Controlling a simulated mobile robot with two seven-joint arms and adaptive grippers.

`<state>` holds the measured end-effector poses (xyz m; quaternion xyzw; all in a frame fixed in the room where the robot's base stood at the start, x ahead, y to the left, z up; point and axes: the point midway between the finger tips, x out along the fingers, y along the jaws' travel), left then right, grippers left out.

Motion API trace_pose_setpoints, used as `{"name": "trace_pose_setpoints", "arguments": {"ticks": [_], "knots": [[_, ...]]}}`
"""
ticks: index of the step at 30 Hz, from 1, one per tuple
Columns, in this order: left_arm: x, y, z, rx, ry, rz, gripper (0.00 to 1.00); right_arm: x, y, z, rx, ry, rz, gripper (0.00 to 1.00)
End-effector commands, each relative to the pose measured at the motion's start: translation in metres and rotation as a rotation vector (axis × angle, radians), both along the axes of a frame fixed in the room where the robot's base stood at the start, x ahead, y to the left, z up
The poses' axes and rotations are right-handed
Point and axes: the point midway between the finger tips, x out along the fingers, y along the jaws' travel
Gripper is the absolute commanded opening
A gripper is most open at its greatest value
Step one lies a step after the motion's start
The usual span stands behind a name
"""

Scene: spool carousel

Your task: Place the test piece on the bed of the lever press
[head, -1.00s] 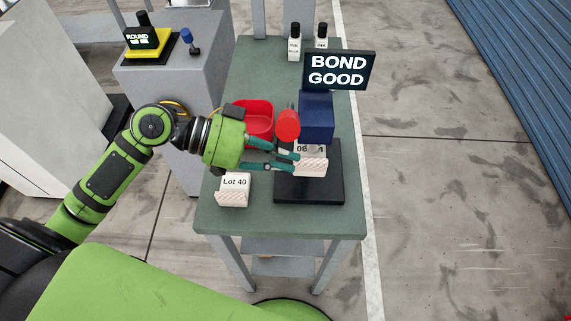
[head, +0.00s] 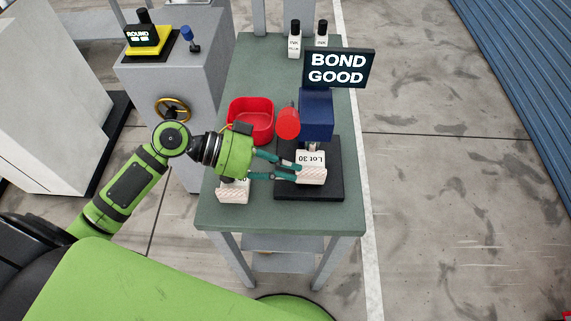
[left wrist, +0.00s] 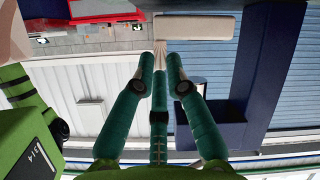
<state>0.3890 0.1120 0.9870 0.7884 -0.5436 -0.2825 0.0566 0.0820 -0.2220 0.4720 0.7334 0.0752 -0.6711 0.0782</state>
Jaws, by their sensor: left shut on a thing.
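The test piece (head: 312,174), a pale block labelled Lot 30 with a hatched lower face, is at the black bed (head: 325,192) of the lever press. My left gripper (head: 296,172) is shut on its left side. I cannot tell whether the piece touches the bed. The press has a blue head (head: 316,112) above and behind the piece, and a red lever knob (head: 288,124). In the left wrist view, my teal fingers (left wrist: 160,85) reach toward a pale block (left wrist: 195,27) at the top. My right gripper is not in view.
A second pale block (head: 233,194) stands at the table's front left, partly hidden by my gripper. A red bin (head: 268,128) is behind my gripper. A sign reading BOND GOOD (head: 339,69) stands over the press, and two bottles (head: 294,45) are at the back of the green table (head: 290,222).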

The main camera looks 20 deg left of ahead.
Motion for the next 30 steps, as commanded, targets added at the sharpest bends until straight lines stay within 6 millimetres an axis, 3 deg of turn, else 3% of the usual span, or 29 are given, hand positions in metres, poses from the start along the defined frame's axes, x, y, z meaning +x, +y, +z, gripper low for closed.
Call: {"name": "trace_pose_setpoints", "arguments": {"ticks": [7,8,9,20,25,26,30], "knots": [[0.000,0.000,-0.005,0.000,0.001,0.000,0.00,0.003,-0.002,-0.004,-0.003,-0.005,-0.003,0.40],[0.000,0.000,-0.005,0.000,0.002,0.000,0.27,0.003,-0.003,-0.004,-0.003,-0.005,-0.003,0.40],[0.000,0.000,-0.005,0.000,0.002,0.000,0.38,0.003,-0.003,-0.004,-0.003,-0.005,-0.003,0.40],[-0.001,0.000,-0.005,0.000,0.007,-0.001,0.38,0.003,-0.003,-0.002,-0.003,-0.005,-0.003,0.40],[-0.001,0.000,0.013,-0.001,0.005,0.000,0.38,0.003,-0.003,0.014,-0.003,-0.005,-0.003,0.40],[-0.002,0.008,0.007,0.004,0.005,0.003,0.38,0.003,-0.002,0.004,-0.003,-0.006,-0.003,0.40],[-0.011,0.037,0.017,0.005,0.004,0.002,0.38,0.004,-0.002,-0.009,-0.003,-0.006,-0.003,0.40]]}}
